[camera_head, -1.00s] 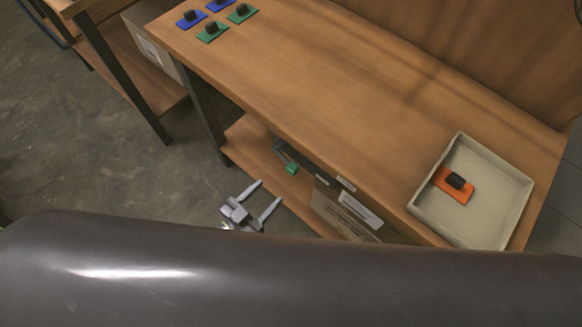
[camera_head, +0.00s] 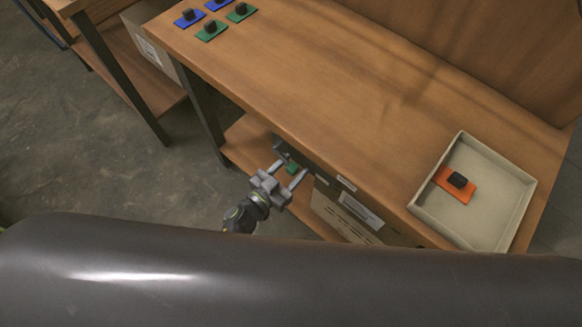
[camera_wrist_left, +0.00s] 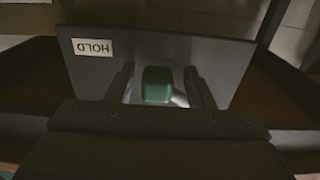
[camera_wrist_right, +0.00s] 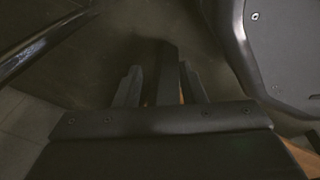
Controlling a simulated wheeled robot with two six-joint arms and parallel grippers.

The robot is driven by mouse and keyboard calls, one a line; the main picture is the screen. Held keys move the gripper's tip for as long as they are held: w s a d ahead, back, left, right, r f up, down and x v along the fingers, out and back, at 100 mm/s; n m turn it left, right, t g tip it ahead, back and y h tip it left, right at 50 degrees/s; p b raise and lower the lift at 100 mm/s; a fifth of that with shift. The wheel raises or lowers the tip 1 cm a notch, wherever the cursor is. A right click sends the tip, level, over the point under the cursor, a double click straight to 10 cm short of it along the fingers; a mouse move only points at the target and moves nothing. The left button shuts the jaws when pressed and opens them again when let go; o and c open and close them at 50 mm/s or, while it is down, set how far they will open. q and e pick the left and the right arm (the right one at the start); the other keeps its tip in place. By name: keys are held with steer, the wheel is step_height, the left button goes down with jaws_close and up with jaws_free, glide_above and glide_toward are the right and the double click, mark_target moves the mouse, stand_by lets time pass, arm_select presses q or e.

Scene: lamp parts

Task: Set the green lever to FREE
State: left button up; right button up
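The green lever (camera_head: 292,169) is under the table's front edge; only its green end shows in the head view. In the left wrist view the green lever (camera_wrist_left: 157,85) stands out in front of a dark grey plate (camera_wrist_left: 215,58). The plate has a HOLD label (camera_wrist_left: 92,47), upside down in this view; no FREE label shows there. My left gripper (camera_head: 289,172) is open, with one finger on each side of the lever and visible gaps. My right gripper (camera_wrist_right: 158,88) appears only in the right wrist view, its fingers apart with nothing clearly between them.
The wooden table (camera_head: 330,90) is above the lever. A pale tray (camera_head: 478,225) holds an orange plate with a black knob (camera_head: 456,182). Blue and green plates with black knobs (camera_head: 210,30) lie at the table's far left corner. A cardboard box (camera_head: 345,217) stands below the table.

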arm_select(q)
steer(key=c, duration=1)
steer(key=shift+r, duration=0.1)
